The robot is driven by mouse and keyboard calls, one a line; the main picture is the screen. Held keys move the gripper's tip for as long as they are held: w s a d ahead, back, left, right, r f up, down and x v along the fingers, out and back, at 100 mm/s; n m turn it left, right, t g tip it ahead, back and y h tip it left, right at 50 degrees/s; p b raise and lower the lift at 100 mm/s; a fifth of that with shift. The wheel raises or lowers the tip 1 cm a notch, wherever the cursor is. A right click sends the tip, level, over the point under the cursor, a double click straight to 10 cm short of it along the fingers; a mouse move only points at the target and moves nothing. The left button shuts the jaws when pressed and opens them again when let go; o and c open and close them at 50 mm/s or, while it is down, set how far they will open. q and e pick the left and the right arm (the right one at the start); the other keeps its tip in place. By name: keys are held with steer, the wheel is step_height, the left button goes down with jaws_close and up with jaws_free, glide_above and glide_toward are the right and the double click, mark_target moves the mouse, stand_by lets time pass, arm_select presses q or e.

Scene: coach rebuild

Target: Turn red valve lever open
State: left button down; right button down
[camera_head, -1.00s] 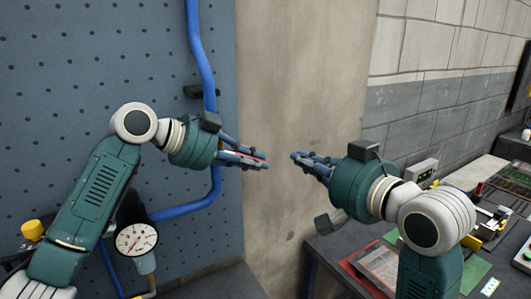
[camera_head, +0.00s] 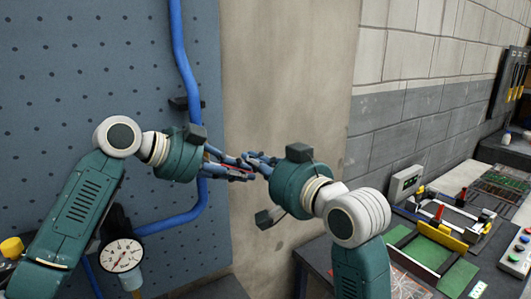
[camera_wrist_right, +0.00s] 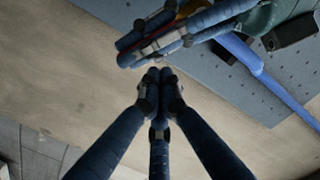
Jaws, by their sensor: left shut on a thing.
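My left gripper (camera_head: 243,171) is shut on a thin red thing (camera_head: 221,167), mostly hidden between its blue fingers. The red strip (camera_wrist_right: 149,44) and the left gripper's fingers (camera_wrist_right: 135,50) also show at the top of the right wrist view. I cannot tell whether this strip is the valve lever, and no red valve lever is plain elsewhere on the pipework. My right gripper (camera_head: 252,159) comes in from the right with its fingertips beside and slightly above the left one's. In the right wrist view its fingers (camera_wrist_right: 155,78) meet at the tips, with nothing seen between them.
A blue pipe (camera_head: 183,70) runs down the perforated panel (camera_head: 80,60) behind the left gripper. A round gauge (camera_head: 122,255) stands at lower left, near a yellow knob (camera_head: 12,248). A dark bench at right holds a green board (camera_head: 428,252), a grey box (camera_head: 405,184) and small fixtures.

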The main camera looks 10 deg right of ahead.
steer(key=shift+a+f, duration=0.2)
steer(key=shift+f, duration=0.2)
steer(key=shift+f, duration=0.1)
